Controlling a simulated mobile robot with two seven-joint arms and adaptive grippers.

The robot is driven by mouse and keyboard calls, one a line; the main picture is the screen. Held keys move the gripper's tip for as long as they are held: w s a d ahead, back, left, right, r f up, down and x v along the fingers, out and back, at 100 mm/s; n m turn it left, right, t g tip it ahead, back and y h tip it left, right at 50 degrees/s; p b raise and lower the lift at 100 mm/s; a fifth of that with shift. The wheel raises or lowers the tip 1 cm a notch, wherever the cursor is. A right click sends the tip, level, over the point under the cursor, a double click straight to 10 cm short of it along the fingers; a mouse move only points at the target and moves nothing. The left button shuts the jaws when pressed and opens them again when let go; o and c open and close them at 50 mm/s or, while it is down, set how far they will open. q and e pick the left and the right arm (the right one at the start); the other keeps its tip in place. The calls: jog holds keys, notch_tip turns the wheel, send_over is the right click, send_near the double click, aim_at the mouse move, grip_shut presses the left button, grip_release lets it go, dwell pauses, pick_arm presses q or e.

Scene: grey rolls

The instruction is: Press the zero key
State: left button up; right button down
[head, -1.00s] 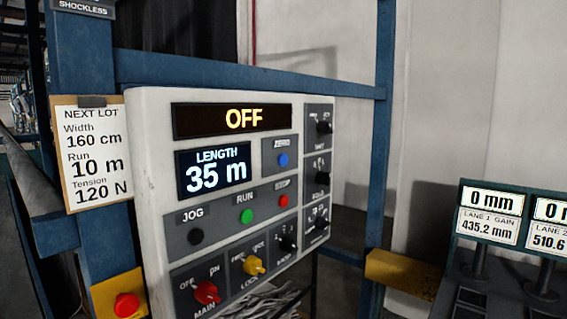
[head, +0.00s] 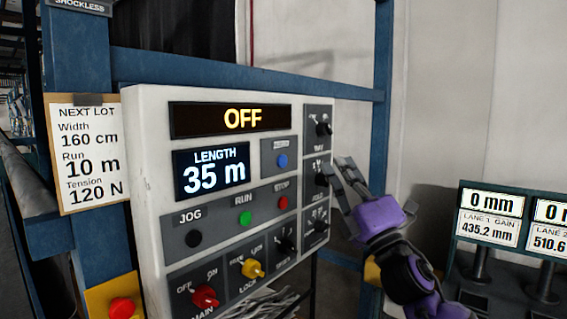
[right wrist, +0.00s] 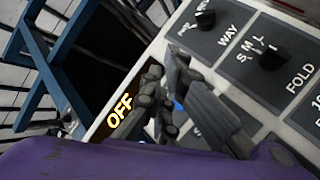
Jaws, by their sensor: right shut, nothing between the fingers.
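The white control panel (head: 148,150) stands tilted in the head view. Its blue zero key (head: 282,160) sits on a grey plate right of the length display (head: 211,174), which reads 35 m. The display above reads OFF (head: 243,119). My right gripper (head: 343,172) is in front of the panel's right column of knobs, right of the zero key and apart from it. In the right wrist view its fingers (right wrist: 170,100) are together and empty, pointing toward the panel, with a bit of blue showing beside them. My left gripper is not in view.
A black jog button (head: 194,238), green run button (head: 245,218) and red stop button (head: 283,202) lie below. The red main knob (head: 205,296) and yellow lock knob (head: 252,269) are lower. A red button on a yellow box (head: 123,307) is at lower left.

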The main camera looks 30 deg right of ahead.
aim_at(283, 161)
jog(key=shift+w, duration=0.1)
jog(key=w+a+b, duration=0.1)
jog(key=w+a, duration=0.2)
jog(key=w, duration=0.5)
jog(key=shift+a+b, duration=0.15)
jog(key=shift+b, duration=0.15)
jog(key=shift+w, duration=0.1)
dwell(1.2)
jog(key=shift+w+a, duration=0.2)
jog(key=shift+w, duration=0.1)
jog(key=shift+w+a, duration=0.15)
jog(key=shift+w, duration=0.25)
dwell(0.7)
jog(key=shift+s, duration=0.1)
jog(key=shift+s+d, duration=0.3)
jog(key=shift+s, duration=0.4)
